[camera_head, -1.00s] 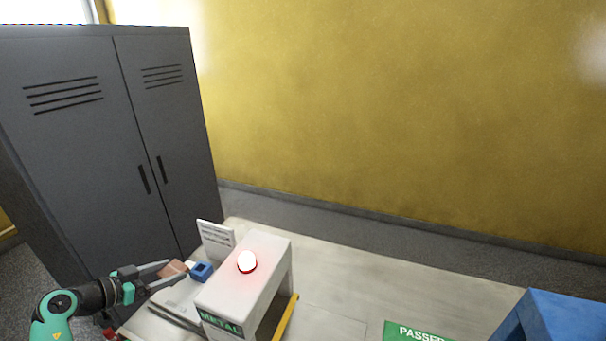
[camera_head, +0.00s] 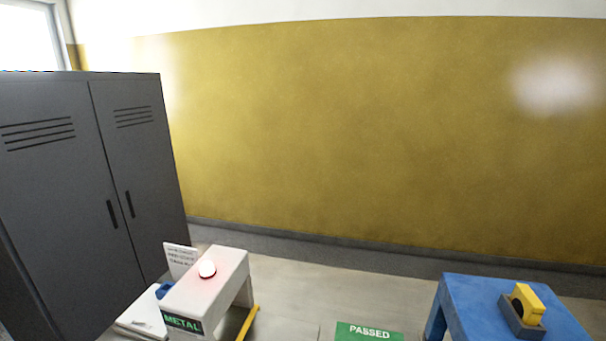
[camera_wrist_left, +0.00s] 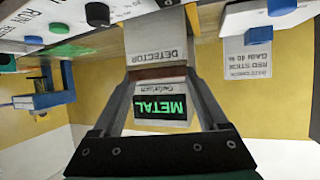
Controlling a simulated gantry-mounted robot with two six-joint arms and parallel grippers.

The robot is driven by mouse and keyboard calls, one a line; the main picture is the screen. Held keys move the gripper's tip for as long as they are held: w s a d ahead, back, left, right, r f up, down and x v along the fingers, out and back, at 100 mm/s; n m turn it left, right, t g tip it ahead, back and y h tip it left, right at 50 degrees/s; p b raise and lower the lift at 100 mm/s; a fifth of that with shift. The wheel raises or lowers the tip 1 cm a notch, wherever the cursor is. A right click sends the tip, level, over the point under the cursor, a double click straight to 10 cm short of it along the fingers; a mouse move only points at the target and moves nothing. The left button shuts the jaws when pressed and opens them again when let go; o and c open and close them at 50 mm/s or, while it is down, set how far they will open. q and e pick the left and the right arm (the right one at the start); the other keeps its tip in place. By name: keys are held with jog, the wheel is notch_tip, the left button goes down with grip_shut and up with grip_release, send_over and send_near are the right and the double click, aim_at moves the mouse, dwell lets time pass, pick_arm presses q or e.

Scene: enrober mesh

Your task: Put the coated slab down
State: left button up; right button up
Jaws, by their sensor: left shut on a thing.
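In the left wrist view, which looks upside down, my left gripper (camera_wrist_left: 160,76) is shut on a brown slab (camera_wrist_left: 158,73), seen nearly edge-on between the fingertips. Behind the slab are a lit green METAL display (camera_wrist_left: 161,107) and a DETECTOR label (camera_wrist_left: 173,54). The left gripper and slab are out of the head view. In the head view the white metal detector arch (camera_head: 208,276) has a red-glowing lamp on top. A green PASSED mat (camera_head: 369,331) lies on the table right of it. My right gripper is in neither view.
A blue stand (camera_head: 465,300) at the right carries a yellow item (camera_head: 527,301) in a dark holder. A white notice (camera_head: 181,259) stands behind the detector. A grey cabinet (camera_head: 80,200) is at the left.

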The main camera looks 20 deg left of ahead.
pick_arm(q)
jog(key=s+d+f+m+h, duration=0.1)
jog(key=s+d+f, duration=0.15)
jog(key=d, duration=0.55)
jog(key=s+d+f+m+g+h, duration=0.1)
jog(key=s+d, duration=0.2)
jog(key=d, duration=0.5)
jog(key=s+d+f+m+h, duration=0.1)
jog(key=s+d+f+h, duration=0.15)
jog(key=d, duration=0.55)
notch_tip(320, 180, up, 27)
jog(key=p, duration=3.1)
jog(key=shift+s+d+m+y, duration=0.3)
jog(key=shift+s+d+y, duration=0.05)
jog(key=shift+s+d, duration=0.1)
jog(key=shift+f, duration=0.15)
